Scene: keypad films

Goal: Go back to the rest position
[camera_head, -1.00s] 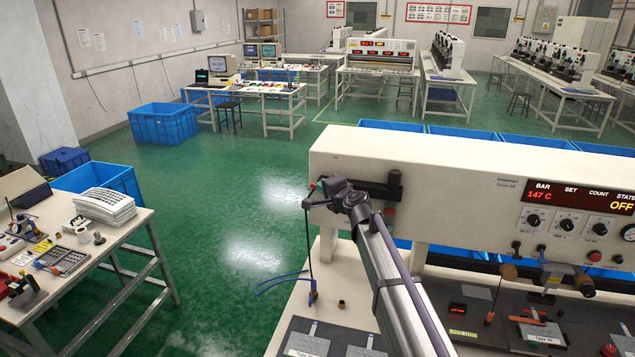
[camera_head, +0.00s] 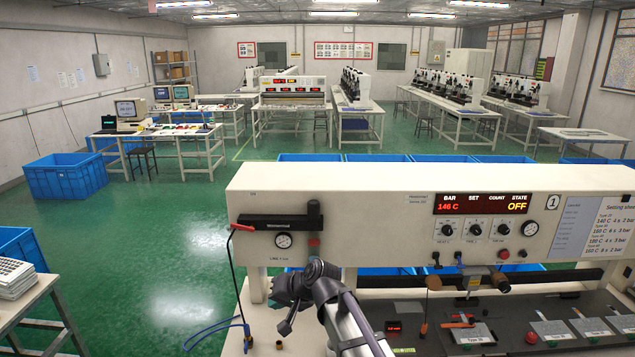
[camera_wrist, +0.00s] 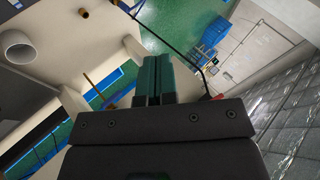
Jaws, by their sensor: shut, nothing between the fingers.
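My gripper (camera_head: 283,318) is raised in front of the left end of the cream bar machine (camera_head: 375,218). In the wrist view its two dark green fingers (camera_wrist: 151,58) are together with nothing between them. In the head view its fingertips are small and dark. My arm reaches up to it from the bottom of the picture.
The machine's display reads 146 C and OFF. A red-tipped cable (camera_head: 236,275) and blue lead hang left of my gripper. A bench with tagged plates (camera_head: 470,335) lies below right. Green floor (camera_head: 130,260) is clear between.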

